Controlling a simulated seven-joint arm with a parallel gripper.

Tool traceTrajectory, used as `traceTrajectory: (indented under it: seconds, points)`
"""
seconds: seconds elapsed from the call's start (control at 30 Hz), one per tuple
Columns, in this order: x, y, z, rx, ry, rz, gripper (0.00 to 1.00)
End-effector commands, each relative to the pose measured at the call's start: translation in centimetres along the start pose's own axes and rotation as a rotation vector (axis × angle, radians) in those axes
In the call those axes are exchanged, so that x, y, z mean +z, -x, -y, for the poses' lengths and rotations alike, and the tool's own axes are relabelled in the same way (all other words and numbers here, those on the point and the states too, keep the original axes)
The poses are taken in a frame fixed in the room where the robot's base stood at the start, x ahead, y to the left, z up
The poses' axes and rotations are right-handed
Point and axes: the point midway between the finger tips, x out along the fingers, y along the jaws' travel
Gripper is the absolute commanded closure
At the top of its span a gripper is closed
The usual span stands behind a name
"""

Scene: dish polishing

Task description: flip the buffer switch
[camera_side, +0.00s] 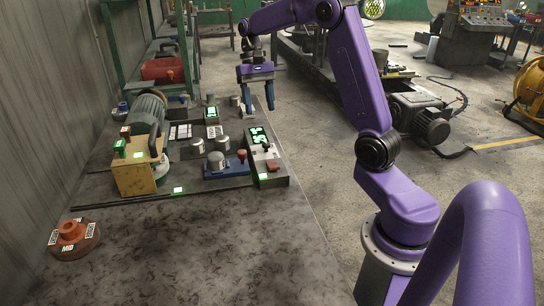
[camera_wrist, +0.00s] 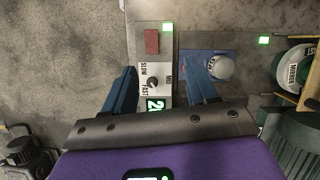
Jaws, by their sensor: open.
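A grey control box (camera_side: 279,176) stands at the right of the bench group. It has a green display, a dial marked SLOW, MID and FAST, and a red switch (camera_side: 272,165) at its near end. In the wrist view the red switch (camera_wrist: 152,41) shows above the dial (camera_wrist: 153,83). I cannot tell which way the switch is set. My gripper (camera_side: 258,108) is open and empty, pointing down beyond the box in the side view. In the wrist view its blue fingers (camera_wrist: 162,75) show either side of the dial, with the switch beyond the tips.
A blue fixture (camera_side: 228,170) with a silver dome stands just left of the box. A red-brown round piece (camera_side: 74,240) with labels lies at the front left. The near bench top (camera_side: 200,240) is clear.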

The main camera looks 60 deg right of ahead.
Motion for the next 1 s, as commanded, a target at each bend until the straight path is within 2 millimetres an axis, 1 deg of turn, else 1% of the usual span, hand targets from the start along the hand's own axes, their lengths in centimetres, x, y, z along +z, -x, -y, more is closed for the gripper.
traceTrajectory:
  seconds: [0.03, 0.1, 0.2, 0.33, 0.43, 0.57, 1.0]
  points:
    - [-1.0, 0.3, -1.0, -0.015, -0.047, 0.011, 0.43]
    - [-1.9, 0.6, -2.0, -0.029, -0.096, 0.024, 0.43]
    - [-2.6, 0.8, -3.0, -0.043, -0.139, 0.034, 0.43]
    - [-2.8, 0.6, -3.4, -0.048, -0.155, 0.039, 0.43]
    - [-2.8, -0.2, -3.4, -0.047, -0.155, 0.041, 0.43]
    - [-2.6, -2.1, -3.3, -0.047, -0.155, 0.042, 0.43]
    - [-2.4, -10.4, -2.9, -0.046, -0.153, 0.041, 0.43]
